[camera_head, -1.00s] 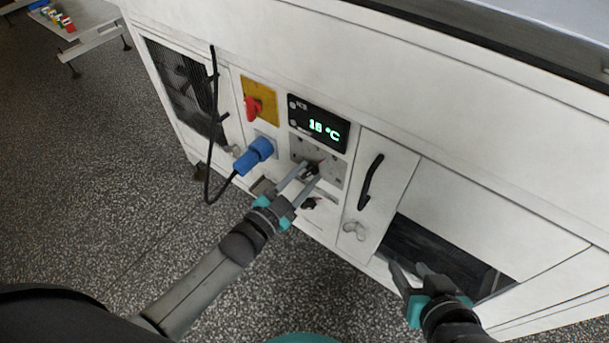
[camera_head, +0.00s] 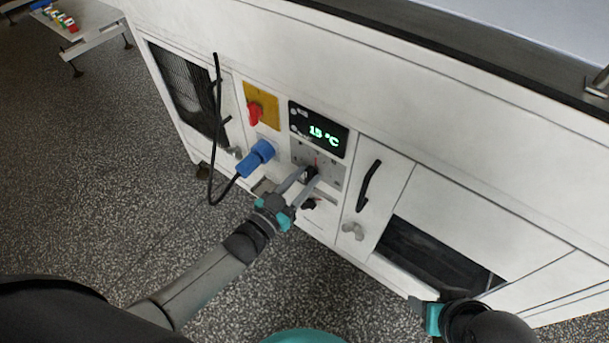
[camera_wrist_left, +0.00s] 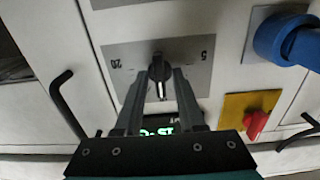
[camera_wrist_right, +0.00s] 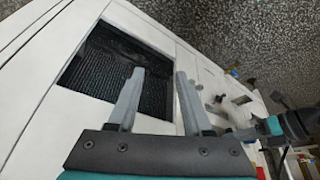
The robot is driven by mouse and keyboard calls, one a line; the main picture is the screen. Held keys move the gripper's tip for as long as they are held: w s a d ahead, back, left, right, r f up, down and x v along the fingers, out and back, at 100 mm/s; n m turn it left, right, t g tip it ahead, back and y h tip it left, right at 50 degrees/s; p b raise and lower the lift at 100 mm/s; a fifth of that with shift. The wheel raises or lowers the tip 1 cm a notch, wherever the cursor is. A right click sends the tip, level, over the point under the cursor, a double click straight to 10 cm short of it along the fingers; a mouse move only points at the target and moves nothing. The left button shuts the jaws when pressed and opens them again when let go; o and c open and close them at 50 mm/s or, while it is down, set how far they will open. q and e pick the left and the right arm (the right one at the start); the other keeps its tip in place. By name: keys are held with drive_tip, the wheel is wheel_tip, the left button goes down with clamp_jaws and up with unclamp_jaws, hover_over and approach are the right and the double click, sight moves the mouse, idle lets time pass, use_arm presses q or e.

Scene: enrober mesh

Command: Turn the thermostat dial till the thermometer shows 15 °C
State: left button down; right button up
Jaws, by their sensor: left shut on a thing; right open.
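The black thermostat dial (camera_head: 312,173) sits on a grey scale plate (camera_head: 331,171) under the black thermometer display (camera_head: 319,128), which reads 15 °C in green. In the left wrist view the dial (camera_wrist_left: 158,69) shows upside down between scale marks 20 and 5, its white pointer line towards the display. My left gripper (camera_head: 306,174) is shut on the dial, one finger on each side; its fingers (camera_wrist_left: 160,76) partly hide the display there. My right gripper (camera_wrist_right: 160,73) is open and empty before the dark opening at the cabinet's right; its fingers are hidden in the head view.
A red switch on a yellow plate (camera_head: 261,106) and a blue plug (camera_head: 256,158) with a black cable are left of the dial. A second small black knob (camera_head: 309,204) is just below. A door with a black handle (camera_head: 369,186) is to the right.

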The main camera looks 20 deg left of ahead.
use_arm(q)
drive_tip(key=shift+n, duration=0.6)
use_arm(e)
drive_tip(key=shift+f, duration=0.4)
drive_tip(key=shift+f, duration=0.1)
use_arm(q)
drive_tip(key=c, duration=0.9)
unclamp_jaws()
drive_tip(key=shift+s, duration=0.15)
drive_tip(key=shift+s+a+p, duration=0.2)
drive_tip(key=shift+s+p, duration=0.1)
drive_tip(key=shift+p, duration=0.05)
drive_tip(key=p+v, duration=0.4)
drive_tip(key=v, duration=1)
drive_tip(key=shift+s, duration=0.2)
use_arm(e)
wheel_tip(320, 180, down, 9)
drive_tip(key=s+g, duration=0.1)
drive_tip(key=s, duration=0.1)
drive_tip(key=shift+g, duration=0.3)
drive_tip(key=shift+w+d, duration=0.1)
drive_tip(key=shift+d, duration=0.05)
